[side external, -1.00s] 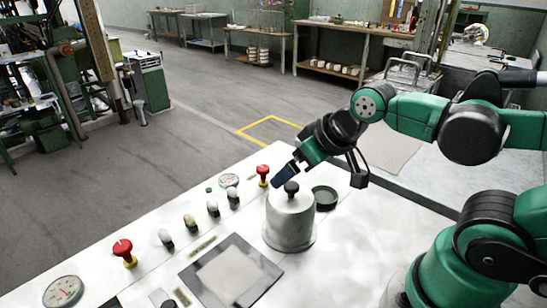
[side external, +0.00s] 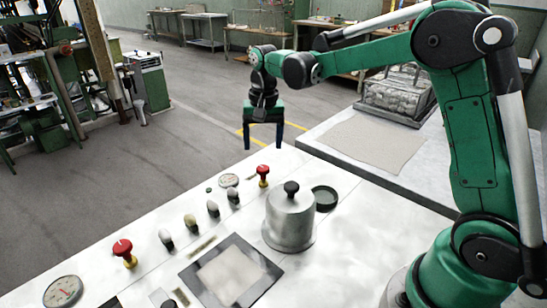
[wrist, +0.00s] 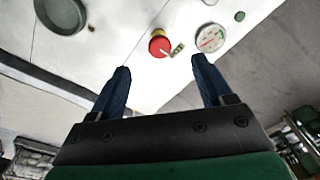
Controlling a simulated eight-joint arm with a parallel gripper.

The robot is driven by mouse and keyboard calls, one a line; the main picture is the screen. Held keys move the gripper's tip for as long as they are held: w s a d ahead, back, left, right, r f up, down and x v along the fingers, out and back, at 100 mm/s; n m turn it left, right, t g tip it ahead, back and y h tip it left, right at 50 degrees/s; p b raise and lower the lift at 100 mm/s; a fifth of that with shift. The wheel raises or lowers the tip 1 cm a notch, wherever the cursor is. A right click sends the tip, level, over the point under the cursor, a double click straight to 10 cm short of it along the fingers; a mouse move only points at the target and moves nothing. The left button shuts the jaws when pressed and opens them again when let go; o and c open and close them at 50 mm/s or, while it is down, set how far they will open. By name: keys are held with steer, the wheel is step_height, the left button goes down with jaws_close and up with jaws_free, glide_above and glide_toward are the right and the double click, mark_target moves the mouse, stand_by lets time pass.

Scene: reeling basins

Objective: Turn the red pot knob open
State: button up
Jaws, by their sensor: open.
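A red knob (side external: 263,173) on a yellow base stands on the white panel near its far edge; it also shows in the wrist view (wrist: 159,41). A second red knob (side external: 123,248) stands at the left of the panel. The frames do not tell which one is the pot knob. A grey metal pot (side external: 290,222) with a black lid knob stands right of the far red knob. My gripper (side external: 262,147) is open and empty, pointing down above the far red knob and apart from it. In the wrist view that knob appears beyond and between the fingertips (wrist: 161,65).
A round gauge (side external: 228,180) and several pale knobs (side external: 191,222) stand left of the far red knob. A shallow dark dish (side external: 325,197) lies behind the pot. A dark-framed square plate (side external: 229,272) is in front. The space around my fingers is free.

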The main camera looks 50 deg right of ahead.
mark_target(263, 167)
steer(key=shift+w+d+f+m+g, duration=0.15)
steer(key=shift+w+d+f+m, duration=0.1)
steer(key=shift+f, duration=0.15)
steer(key=shift+w+d+f+m+g, duration=0.1)
steer(key=shift+w+f+m+g, duration=0.1)
steer(key=shift+f, duration=3.05)
jaws_close()
